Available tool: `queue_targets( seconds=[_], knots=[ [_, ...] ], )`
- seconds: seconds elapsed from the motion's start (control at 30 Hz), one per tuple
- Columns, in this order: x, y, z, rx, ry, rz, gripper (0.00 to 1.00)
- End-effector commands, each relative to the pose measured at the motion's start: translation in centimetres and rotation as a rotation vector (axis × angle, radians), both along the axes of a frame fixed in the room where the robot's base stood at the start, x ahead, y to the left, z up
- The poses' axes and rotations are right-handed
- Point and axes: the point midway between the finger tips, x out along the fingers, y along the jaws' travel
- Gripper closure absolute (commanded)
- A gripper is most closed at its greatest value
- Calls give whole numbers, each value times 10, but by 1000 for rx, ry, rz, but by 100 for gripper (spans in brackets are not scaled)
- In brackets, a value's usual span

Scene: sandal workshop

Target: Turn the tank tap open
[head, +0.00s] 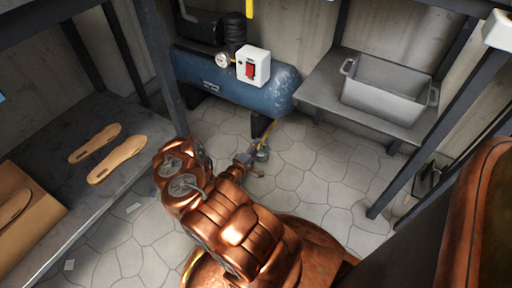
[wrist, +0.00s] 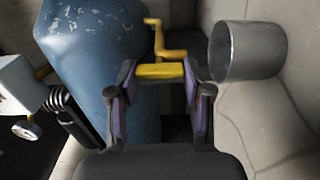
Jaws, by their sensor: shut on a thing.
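A yellow tap with a bent stem (wrist: 157,35) shows beside the tank. Its yellow lever (wrist: 160,71) lies crosswise between my gripper's two fingertips. My gripper (wrist: 161,78) is shut on this lever. In the head view my gripper (head: 247,162) is low near the floor below the tank's right end, and the lever itself is too small to tell there.
A grey metal cup (wrist: 247,50) stands just right of the tap. A grey tub (head: 388,92) rests on the right shelf. Sandal soles (head: 118,160) lie on the left shelf.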

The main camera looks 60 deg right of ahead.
Motion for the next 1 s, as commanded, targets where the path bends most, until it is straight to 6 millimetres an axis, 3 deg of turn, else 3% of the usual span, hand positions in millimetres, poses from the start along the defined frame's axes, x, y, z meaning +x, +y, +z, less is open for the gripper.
queue_targets(
  seconds=[0.6, 0.63, 0.83, 1.0],
  knots=[
    [0, 0, -1, 0, 39, -1, 85],
    [0, 0, -1, 0, 39, -1, 47],
    [0, 0, -1, -1, 38, -1, 26],
    [0, 0, 0, -1, 38, -1, 25]
  ],
)
